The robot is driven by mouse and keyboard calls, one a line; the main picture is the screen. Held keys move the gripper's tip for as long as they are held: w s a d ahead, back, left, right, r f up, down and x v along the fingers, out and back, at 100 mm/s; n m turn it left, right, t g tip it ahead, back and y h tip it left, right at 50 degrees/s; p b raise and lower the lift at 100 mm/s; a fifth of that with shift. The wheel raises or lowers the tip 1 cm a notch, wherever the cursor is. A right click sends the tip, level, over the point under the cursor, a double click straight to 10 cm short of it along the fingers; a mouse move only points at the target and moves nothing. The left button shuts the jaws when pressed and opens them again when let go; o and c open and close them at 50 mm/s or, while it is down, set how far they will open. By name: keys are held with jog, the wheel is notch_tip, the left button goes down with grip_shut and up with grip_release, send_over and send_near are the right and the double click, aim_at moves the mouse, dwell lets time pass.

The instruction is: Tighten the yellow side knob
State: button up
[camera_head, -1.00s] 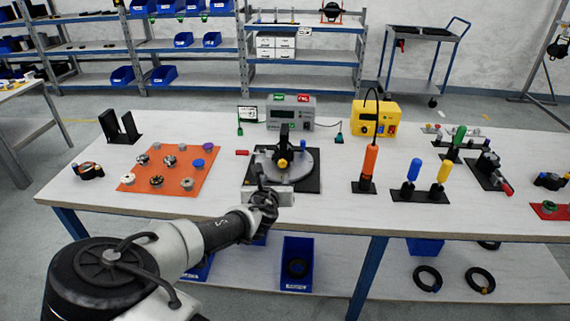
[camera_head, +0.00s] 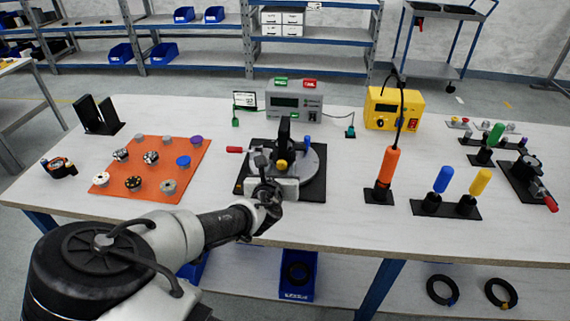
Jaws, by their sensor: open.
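The yellow side knob (camera_head: 282,165) faces me on the front of a dark upright post (camera_head: 284,135). The post stands over a round grey plate (camera_head: 309,168) on a black base (camera_head: 316,190) at the middle of the bench. My gripper (camera_head: 281,180) is just in front of and below the knob, at the near side of the fixture. It is open. Its fingertips are small and partly hidden by my wrist, so I cannot tell whether they touch the knob. A blue-topped part (camera_head: 307,142) stands to the right of the post.
An orange mat (camera_head: 160,185) with several small round parts lies left. An orange-handled tool (camera_head: 387,168) and blue (camera_head: 443,179) and yellow (camera_head: 480,181) handles stand right. A grey meter (camera_head: 295,100) and a yellow unit (camera_head: 393,108) stand behind. Bare bench (camera_head: 345,215) lies front right.

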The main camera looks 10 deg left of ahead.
jog(key=shift+w+f, duration=0.1)
jog(key=shift+w, duration=0.1)
jog(key=shift+c, duration=0.3)
jog(key=c, duration=1)
jog(key=shift+d+m+y+p, duration=0.15)
jog(key=shift+m+y+p, duration=0.25)
jog(key=shift+m, duration=0.1)
jog(key=shift+m+y, duration=0.8)
jog(key=shift+m, duration=0.3)
jog(key=o, duration=1.1)
jog(key=shift+c, duration=0.2)
